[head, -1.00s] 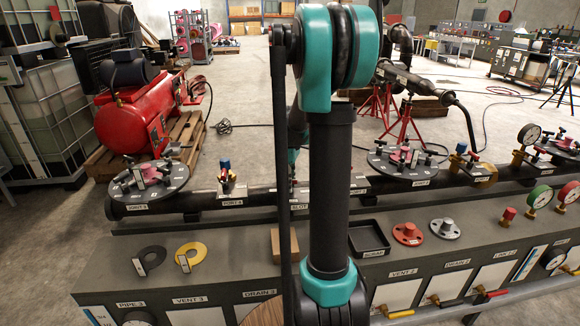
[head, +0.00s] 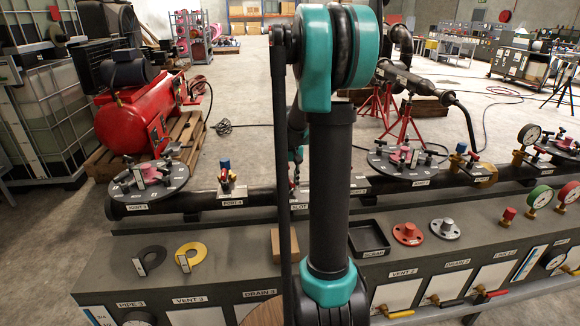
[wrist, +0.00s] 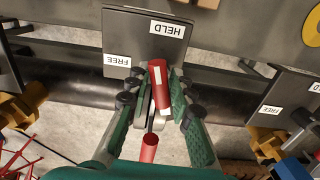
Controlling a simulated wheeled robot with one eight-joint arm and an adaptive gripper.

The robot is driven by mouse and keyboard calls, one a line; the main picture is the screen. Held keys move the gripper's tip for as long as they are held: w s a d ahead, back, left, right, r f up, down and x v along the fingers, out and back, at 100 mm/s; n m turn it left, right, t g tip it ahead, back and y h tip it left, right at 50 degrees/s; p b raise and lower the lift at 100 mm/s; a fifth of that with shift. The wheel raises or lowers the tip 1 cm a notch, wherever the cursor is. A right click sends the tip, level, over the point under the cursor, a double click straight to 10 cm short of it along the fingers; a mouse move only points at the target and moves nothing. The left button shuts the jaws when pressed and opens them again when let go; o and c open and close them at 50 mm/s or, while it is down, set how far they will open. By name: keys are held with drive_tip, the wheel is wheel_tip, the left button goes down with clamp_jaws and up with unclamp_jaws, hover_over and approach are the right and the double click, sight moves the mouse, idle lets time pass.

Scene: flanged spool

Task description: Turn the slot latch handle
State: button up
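The slot latch shows in the wrist view as a dark plate (wrist: 145,47) with a HELD label at its upper right and a FREE label at its left. A red handle (wrist: 160,88) stands in front of the plate's lower edge, nearer HELD than FREE. My gripper (wrist: 158,92) has its green fingers on either side of the red handle. I cannot tell whether the pads touch it. A second red piece (wrist: 148,148) shows lower between the fingers; how it joins the handle is unclear. In the head view my arm hides most of the latch.
The bench (head: 205,262) carries a yellow ring (head: 188,256), a cardboard block (head: 284,243), a black tray (head: 368,238) and flanges (head: 407,233). A black pipe (head: 265,199) runs behind it. In the wrist view another labelled plate (wrist: 287,98) and brass fittings (wrist: 268,143) stand at the right.

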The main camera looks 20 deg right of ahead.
sight(289, 180)
drive_tip(key=shift+m, duration=0.9)
drive_tip(key=n, duration=0.2)
drive_tip(key=shift+n, duration=0.4)
wheel_tip(289, 180, up, 7)
drive_tip(key=shift+r, duration=0.1)
drive_tip(key=o, duration=0.4)
drive_tip(key=shift+a+r, duration=0.15)
drive_tip(key=shift+r, duration=0.15)
drive_tip(key=a+r+n+h, duration=0.15)
drive_tip(key=a+r, duration=0.25)
drive_tip(key=r, duration=0.8)
drive_tip(key=shift+m+h, duration=0.25)
drive_tip(key=shift+h, duration=0.1)
drive_tip(key=d+f, duration=0.1)
drive_tip(key=f, duration=0.4)
drive_tip(key=d+f, duration=0.1)
drive_tip(key=f, duration=0.5)
drive_tip(key=d+f, duration=0.2)
drive_tip(key=f, duration=0.4)
drive_tip(key=shift+w+f, duration=0.1)
drive_tip(key=shift+w, duration=0.1)
drive_tip(key=shift+a, duration=0.1)
drive_tip(key=shift+c, duration=0.2)
